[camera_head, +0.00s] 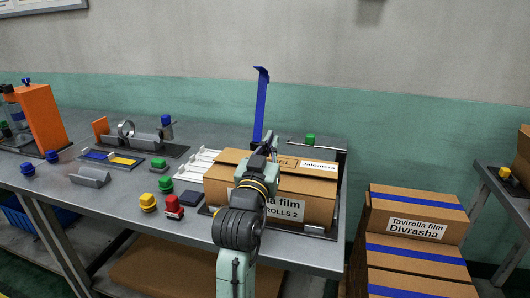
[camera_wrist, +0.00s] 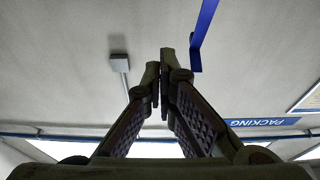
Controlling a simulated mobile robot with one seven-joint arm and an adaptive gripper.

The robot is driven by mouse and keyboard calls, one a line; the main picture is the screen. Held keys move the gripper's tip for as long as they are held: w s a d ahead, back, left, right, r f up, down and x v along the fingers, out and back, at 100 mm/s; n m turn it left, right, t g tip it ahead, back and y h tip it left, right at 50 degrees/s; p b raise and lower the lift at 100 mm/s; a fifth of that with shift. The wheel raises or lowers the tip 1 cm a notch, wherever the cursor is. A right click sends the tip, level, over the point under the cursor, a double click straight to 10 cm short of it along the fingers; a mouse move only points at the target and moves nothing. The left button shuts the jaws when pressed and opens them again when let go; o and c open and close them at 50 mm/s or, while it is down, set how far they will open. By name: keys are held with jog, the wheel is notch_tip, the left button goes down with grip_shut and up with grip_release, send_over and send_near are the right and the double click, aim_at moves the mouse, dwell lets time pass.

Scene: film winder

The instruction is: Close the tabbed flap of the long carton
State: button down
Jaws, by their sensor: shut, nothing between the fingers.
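The long brown carton (camera_head: 318,212) sits on the grey workbench, its front label partly hidden behind my arm. Its top panels (camera_head: 312,178) look nearly level, with a white label at the back right. I cannot tell from here which panel carries the tab, or how far it stands open. My gripper (camera_head: 269,138) is above the carton's back edge, near the foot of an upright blue strip (camera_head: 261,108). In the wrist view my gripper (camera_wrist: 164,62) is shut with nothing between its fingertips. The carton does not show in that view.
The blue strip also shows right of the fingertips in the wrist view (camera_wrist: 203,35). Red (camera_head: 173,208) and yellow (camera_head: 148,203) buttons stand left of the carton. A green button (camera_head: 310,139) is behind it. Stacked cartons (camera_head: 418,206) stand at right. Air above the bench is mostly clear.

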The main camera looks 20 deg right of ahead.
jog(key=shift+w+f, duration=0.15)
jog(key=shift+f, duration=1.75)
